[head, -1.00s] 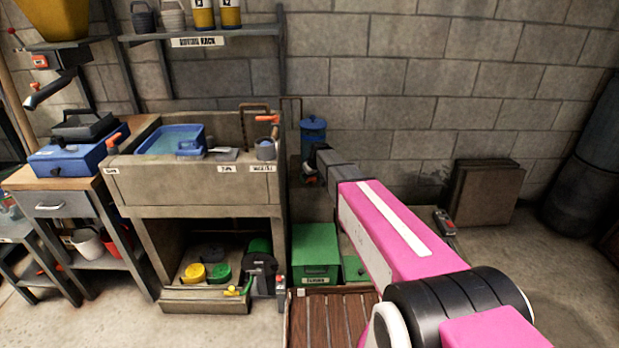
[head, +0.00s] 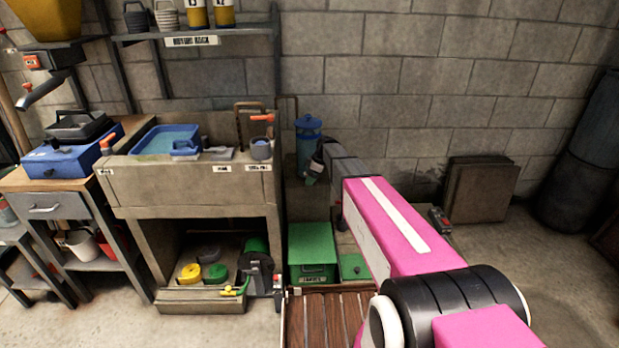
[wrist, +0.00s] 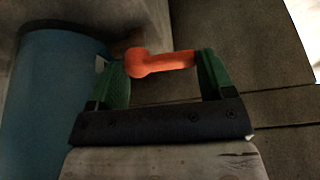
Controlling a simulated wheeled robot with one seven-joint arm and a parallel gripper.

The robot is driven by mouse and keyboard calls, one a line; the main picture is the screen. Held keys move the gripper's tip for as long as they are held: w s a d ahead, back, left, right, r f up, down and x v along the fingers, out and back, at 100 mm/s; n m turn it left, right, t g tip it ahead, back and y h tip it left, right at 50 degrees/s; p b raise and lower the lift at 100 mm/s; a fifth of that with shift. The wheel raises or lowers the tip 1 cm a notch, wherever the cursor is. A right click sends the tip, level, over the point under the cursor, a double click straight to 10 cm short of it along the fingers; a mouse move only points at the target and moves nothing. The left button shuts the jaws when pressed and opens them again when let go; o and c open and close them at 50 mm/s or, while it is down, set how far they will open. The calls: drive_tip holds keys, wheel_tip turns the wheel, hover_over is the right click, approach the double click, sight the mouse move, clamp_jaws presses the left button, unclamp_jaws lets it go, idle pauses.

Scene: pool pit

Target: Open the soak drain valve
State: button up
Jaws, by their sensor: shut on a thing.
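My gripper (wrist: 155,72) is shut on an orange lever handle (wrist: 160,63), with one green finger at each end of it in the wrist view. The handle has a rounded knob at its left end. A blue cylinder stands close beside it at left. In the head view my gripper (head: 311,178) is low in front of a blue lidded canister (head: 308,137), right of the concrete sink. The held handle is hidden there by the gripper, and no valve body or label for it can be made out.
The concrete sink (head: 190,187) with a blue tub (head: 165,141) stands at left. Another orange lever (head: 262,118) is at its back right. A green box (head: 312,252) and a wooden slatted platform (head: 325,318) lie below my arm. Open floor is at right.

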drive_tip(key=shift+d+n+g, duration=0.1)
drive_tip(key=shift+n+g, duration=0.2)
drive_tip(key=shift+n, duration=0.3)
drive_tip(key=o, duration=0.9)
drive_tip(key=shift+r, duration=0.1)
